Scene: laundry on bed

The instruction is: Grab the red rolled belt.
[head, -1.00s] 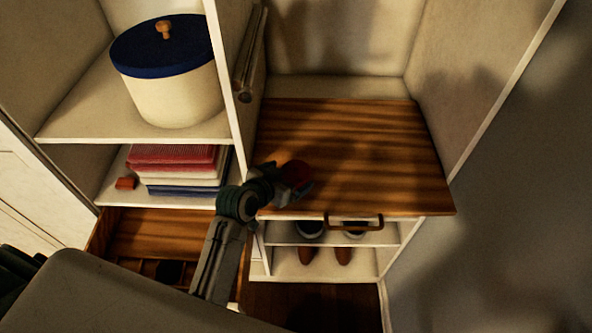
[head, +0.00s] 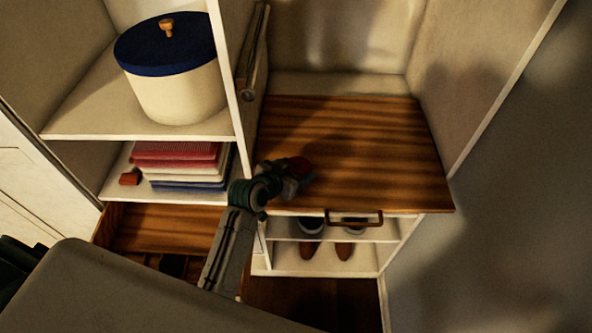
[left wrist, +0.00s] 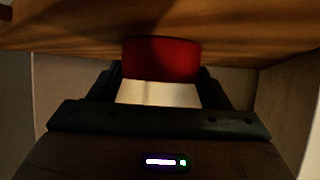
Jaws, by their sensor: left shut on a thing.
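The red rolled belt (head: 303,166) shows at the tip of my left gripper (head: 292,178) in the head view, over the front left part of the wooden board. In the left wrist view the red belt (left wrist: 160,62) sits between the two dark fingers of my left gripper (left wrist: 160,75), which is shut on it. The wood surface is close by the belt there; I cannot tell whether they touch. My right gripper is not in view.
The wooden board (head: 370,150) has a handle (head: 355,218) at its front, with shoes (head: 312,248) on shelves below. A divider stands left of the gripper. Left shelves hold a blue-lidded basket (head: 178,95), folded cloths (head: 175,155) and a small red-orange item (head: 130,179). An open drawer (head: 165,230) lies below.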

